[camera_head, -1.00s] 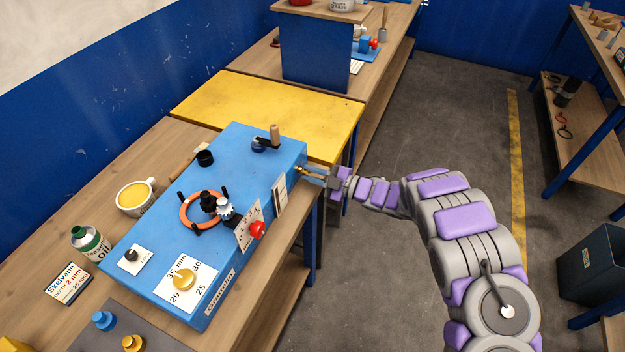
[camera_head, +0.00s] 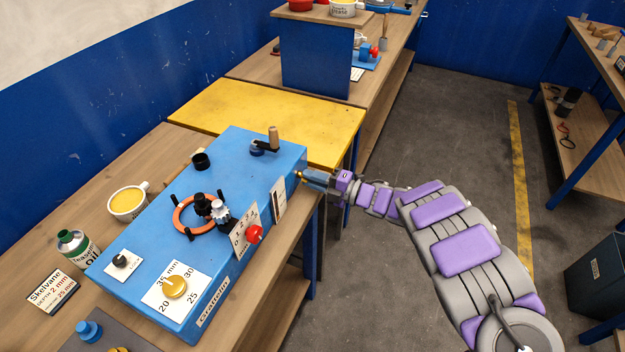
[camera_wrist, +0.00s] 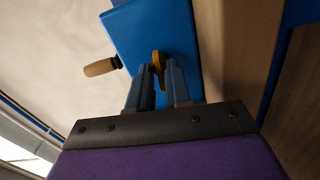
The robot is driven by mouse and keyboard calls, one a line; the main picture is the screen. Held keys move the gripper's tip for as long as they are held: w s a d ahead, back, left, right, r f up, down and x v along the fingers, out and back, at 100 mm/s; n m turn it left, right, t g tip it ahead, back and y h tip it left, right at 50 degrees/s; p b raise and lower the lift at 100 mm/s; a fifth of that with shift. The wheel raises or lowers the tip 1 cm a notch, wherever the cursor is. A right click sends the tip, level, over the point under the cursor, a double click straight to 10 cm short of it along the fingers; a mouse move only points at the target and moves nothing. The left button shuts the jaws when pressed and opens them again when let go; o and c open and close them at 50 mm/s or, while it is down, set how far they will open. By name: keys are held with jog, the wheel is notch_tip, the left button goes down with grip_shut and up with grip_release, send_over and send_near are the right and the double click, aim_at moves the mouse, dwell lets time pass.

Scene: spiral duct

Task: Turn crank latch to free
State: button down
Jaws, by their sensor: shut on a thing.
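The blue machine (camera_head: 215,225) stands on the wooden bench. A small yellow latch (camera_head: 298,174) sticks out of its right end face, below the crank (camera_head: 268,143) with its upright wooden handle. My gripper (camera_head: 306,176) reaches in from the right at that end. In the wrist view, my gripper (camera_wrist: 158,80) has its two fingers on either side of the yellow latch (camera_wrist: 156,62) and is shut on it. The wooden crank handle (camera_wrist: 100,67) shows to the left, clear of the fingers. The fingers partly hide the latch.
An orange ring handwheel (camera_head: 178,216), a red knob (camera_head: 254,234) and a yellow dial (camera_head: 175,287) sit on the machine. A yellow bench (camera_head: 260,115) stands behind. A mug (camera_head: 127,203) and oil can (camera_head: 76,247) stand left. Open floor lies right.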

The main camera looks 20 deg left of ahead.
jog(key=shift+s+f, duration=0.2)
jog(key=shift+f, duration=0.1)
jog(key=c, duration=1.4)
grip_release()
jog(key=shift+c, duration=0.2)
jog(key=shift+o, duration=0.8)
jog(key=shift+r, duration=0.15)
jog(key=shift+w, duration=0.1)
jog(key=s+d+p, duration=0.1)
jog(key=d+p, duration=0.1)
jog(key=d, duration=1.5)
jog(key=shift+s+d, duration=0.15)
